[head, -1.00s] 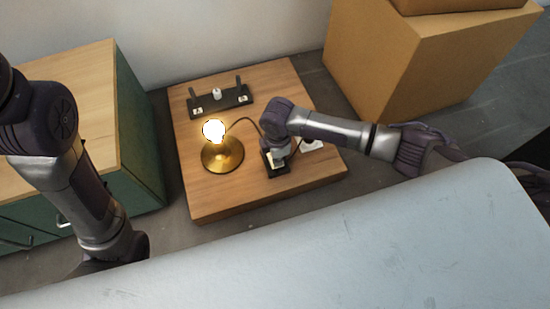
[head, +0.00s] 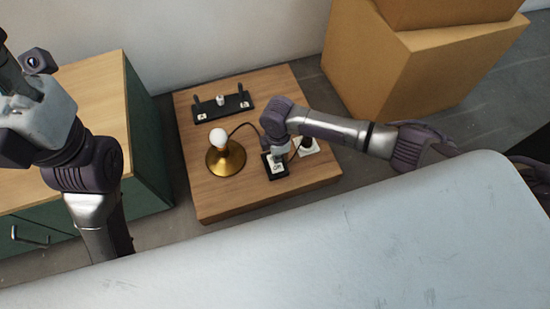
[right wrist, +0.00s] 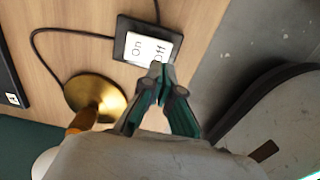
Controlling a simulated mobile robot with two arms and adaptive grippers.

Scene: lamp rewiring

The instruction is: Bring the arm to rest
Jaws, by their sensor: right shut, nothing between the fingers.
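The brass lamp (head: 228,160) stands on the wooden table with its bulb (head: 219,137) unlit. A cord runs from it to a black switch box (head: 268,172) with a white On/Off rocker. My right gripper (head: 277,155) is at the switch; in the right wrist view its shut, empty fingertips (right wrist: 157,69) are over or at the Off end of the rocker (right wrist: 145,47). Whether they touch it is unclear. My left arm is raised at the left; its pale gripper body (head: 38,112) shows, but its fingertips are cut off or hidden.
A white socket plate (head: 309,148) with a black plug lies right of the switch. A black holder (head: 223,106) sits at the table's back. A green cabinet (head: 145,150) stands left, cardboard boxes (head: 400,75) back right.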

